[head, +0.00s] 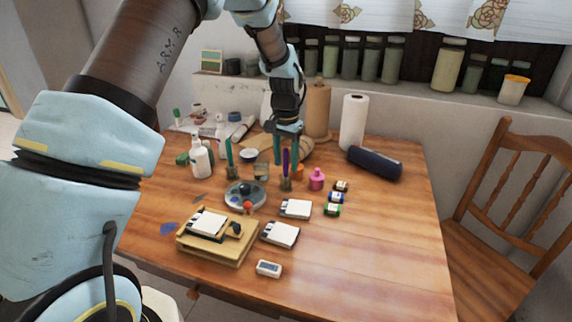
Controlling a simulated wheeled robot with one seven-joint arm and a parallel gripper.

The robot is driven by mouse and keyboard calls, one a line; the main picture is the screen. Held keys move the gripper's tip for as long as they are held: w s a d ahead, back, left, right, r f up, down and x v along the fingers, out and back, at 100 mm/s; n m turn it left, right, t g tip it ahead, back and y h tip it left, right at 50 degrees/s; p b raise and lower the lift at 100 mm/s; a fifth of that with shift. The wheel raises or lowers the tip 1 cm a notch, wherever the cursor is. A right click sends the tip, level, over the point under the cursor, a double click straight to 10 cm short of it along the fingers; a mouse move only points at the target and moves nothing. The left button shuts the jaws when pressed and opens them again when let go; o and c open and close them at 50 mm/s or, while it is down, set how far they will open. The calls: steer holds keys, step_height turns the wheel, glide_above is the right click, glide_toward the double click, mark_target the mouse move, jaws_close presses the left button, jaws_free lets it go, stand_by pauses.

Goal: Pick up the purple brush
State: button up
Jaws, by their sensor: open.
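The purple brush (286,162) stands upright in a small brown jar (286,184) near the middle of the table. My gripper (285,168) points down over the jar with its fingers apart. In this view the brush shows between the two fingers. I cannot tell from this one view whether it is truly between them in depth or touching a finger. The brush's upper end is hidden by the gripper, and its lower end by the jar.
A second jar (232,172) with a teal brush stands to the left. A round palette (245,195) lies in front. A paper towel roll (353,122) stands behind. The front right tabletop is clear.

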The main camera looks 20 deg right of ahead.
steer(key=shift+f, duration=0.2)
jaws_close()
stand_by(0.3)
